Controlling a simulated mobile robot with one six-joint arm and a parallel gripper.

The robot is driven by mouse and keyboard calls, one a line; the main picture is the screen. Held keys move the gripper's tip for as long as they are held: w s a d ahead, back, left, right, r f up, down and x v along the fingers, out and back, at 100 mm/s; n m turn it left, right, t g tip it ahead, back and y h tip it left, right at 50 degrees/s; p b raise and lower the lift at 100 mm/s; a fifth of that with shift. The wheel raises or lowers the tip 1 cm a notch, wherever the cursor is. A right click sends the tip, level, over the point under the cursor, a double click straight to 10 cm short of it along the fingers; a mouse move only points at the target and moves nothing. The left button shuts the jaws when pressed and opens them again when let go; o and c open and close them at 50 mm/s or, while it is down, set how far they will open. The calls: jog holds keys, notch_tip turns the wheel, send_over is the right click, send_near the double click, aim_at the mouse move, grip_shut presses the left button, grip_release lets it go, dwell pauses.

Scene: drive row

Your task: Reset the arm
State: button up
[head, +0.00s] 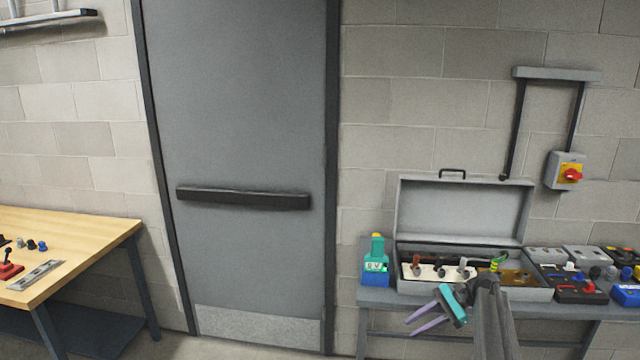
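My gripper (424,318) is at the lower right of the head view, at the end of my dark grey arm (490,318). It has a teal body and two purple fingers that point left and stand apart. Nothing shows between the fingers. The gripper is in front of the bench that carries an open grey case, and it looks clear of the things on it.
The open grey case (463,215) holds several fittings. A teal and blue device (376,264) stands left of it, control boxes (578,290) right. A wooden table (75,225) is at left. A grey door (240,120) with a push bar is between. A red-knobbed switch (566,171) hangs on the wall.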

jog(key=s+a+f+n+g+h+b, duration=0.1)
jog(key=s+a+f+g, duration=0.1)
jog(key=s+a+f, duration=0.55)
jog(key=s+a+f+n+g+h+b, duration=0.1)
jog(key=s+a+f, duration=0.4)
jog(key=s+f, duration=0.45)
jog(key=s+a+f+n+g+h+b, duration=0.1)
jog(key=s+a+f+g, duration=0.1)
jog(key=s+a+f, duration=0.65)
jog(key=s+d+f+n+g+h+b, duration=0.1)
jog(key=s+f+n+h, duration=0.1)
jog(key=s+f, duration=0.5)
jog(key=s+f+n+g+h, duration=0.15)
jog(key=s+f, duration=0.35)
jog(key=s, duration=0.5)
jog(key=s+d+f+n+t+h, duration=0.1)
jog(key=s+d+n+t+h, duration=0.1)
jog(key=s+d+n+h, duration=0.2)
jog(key=s+d+n, duration=0.1)
jog(key=d+n, duration=0.2)
jog(key=n, duration=0.1)
jog(key=shift+s+f, duration=0.2)
jog(key=shift+s, duration=0.05)
